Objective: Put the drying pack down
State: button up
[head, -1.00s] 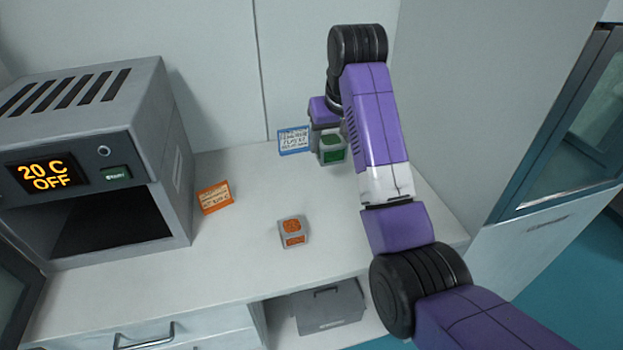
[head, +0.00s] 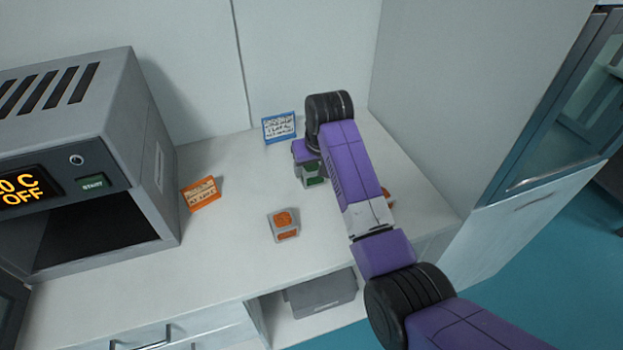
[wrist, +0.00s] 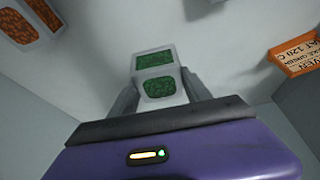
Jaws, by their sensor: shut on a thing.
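The drying pack, a small grey box with green panels (head: 314,181), is at my gripper (head: 305,155) over the back right of the white counter (head: 235,265). In the wrist view the pack (wrist: 155,62) sits between the two dark fingers of my gripper (wrist: 160,88), which are shut on it. Its upper and front green faces show. I cannot tell whether its underside touches the counter. My arm hides part of the counter to its right.
A grey box with orange panels (head: 284,226) stands front left of my gripper. Another orange item (head: 388,197) shows partly behind my arm. A blue-edged card (head: 279,128) stands at the back and an orange card (head: 201,194) near the oven (head: 150,120). A wall closes the right side.

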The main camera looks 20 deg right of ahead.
aim_at(312, 182)
jog(key=shift+f, duration=2.7)
jog(key=shift+f, duration=0.1)
jog(key=o, duration=1.5)
